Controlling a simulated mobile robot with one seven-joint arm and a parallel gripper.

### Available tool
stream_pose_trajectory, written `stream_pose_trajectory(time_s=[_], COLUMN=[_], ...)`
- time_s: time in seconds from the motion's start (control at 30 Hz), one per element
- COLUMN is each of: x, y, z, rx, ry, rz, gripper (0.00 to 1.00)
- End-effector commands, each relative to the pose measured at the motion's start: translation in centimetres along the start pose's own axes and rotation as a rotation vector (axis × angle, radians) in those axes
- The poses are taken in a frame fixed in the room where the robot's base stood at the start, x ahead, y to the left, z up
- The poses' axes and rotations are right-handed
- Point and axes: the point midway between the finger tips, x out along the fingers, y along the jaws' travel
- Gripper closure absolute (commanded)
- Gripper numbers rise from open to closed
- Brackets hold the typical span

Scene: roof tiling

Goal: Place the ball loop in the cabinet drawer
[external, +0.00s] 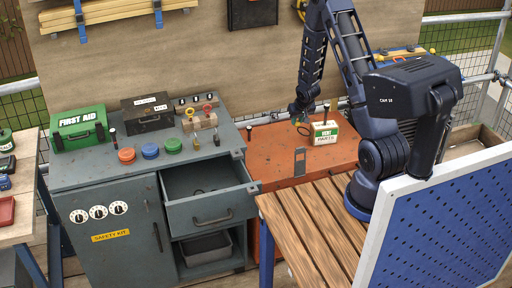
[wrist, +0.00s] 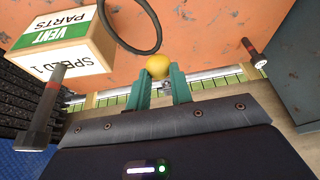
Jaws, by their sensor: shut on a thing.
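The ball loop is a yellow ball (wrist: 158,67) with a dark cord loop (wrist: 128,48) extending from it towards the upper left in the wrist view. My gripper (wrist: 158,80) has its green fingers shut on the ball. In the external view my gripper (external: 303,127) points down over the orange bench, just left of the vent parts box; the ball is too small to make out there. The cabinet drawer (external: 211,213) is pulled open to the left of my gripper. Something thin and dark lies inside it, too small to identify.
The vent parts box (external: 326,132) stands close beside my gripper and also shows in the wrist view (wrist: 62,38). Padlocks (external: 216,140) and coloured buttons (external: 150,151) are on the cabinet top (external: 95,165). The slatted wooden table (external: 310,222) is right of the drawer.

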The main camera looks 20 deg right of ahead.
Motion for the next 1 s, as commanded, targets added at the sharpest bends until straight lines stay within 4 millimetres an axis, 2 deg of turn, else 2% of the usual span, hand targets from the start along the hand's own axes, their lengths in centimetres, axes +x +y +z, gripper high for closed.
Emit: stream_pose_trajectory(time_s=[0.17, 0.27, 0.57, 0.83, 1.0], x=[-1.8, -3.8, -11.3, -19.0, -22.7], y=[0.0, 0.1, 0.1, 0.1, 0.0], z=[-0.8, -1.7, -4.8, -7.9, -9.4], rx=[0.001, 0.002, 0.002, 0.002, 0.001], ry=[0.004, 0.006, 0.007, 0.007, 0.005], rz=[0.0, -0.001, 0.0, 0.001, 0.002], gripper=[1.0, 1.0, 1.0, 1.0, 1.0])
